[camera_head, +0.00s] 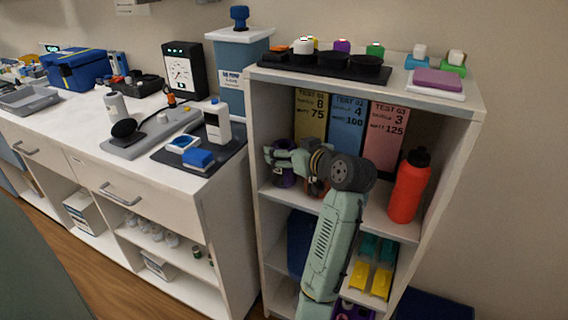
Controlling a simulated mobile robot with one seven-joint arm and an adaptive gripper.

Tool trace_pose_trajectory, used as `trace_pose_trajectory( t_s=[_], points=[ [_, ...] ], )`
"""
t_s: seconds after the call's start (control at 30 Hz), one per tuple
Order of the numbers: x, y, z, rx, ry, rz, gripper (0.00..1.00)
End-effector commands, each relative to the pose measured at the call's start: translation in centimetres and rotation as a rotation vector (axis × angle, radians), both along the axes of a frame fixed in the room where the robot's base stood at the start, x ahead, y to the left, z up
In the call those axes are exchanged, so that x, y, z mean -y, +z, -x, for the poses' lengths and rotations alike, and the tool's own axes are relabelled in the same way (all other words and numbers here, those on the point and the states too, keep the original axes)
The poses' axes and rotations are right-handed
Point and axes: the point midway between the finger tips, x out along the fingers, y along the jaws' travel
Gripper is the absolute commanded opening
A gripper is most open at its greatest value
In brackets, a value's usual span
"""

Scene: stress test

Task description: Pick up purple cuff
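Another purple item (352,312) shows in the bottom compartment, cut off by the frame's lower edge.
A red bottle (408,188) stands right of my arm on the same shelf. Yellow, blue and pink cards (346,122) line the back. Yellow and teal items (372,276) lie below. A purple pad (438,79) and black tray (322,67) are on top. Side walls flank the compartment.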

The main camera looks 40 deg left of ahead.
Motion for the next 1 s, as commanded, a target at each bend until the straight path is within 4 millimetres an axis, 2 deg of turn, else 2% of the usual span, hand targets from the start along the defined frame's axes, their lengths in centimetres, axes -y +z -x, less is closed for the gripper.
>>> trace_pose_trajectory(
  t_s=[0.13, 1.0],
  points=[
    [0.02, -0.01, 0.01, 0.000, 0.000, 0.000, 0.79],
    [0.03, 0.01, 0.02, 0.000, 0.000, 0.000, 0.21]
  ],
)
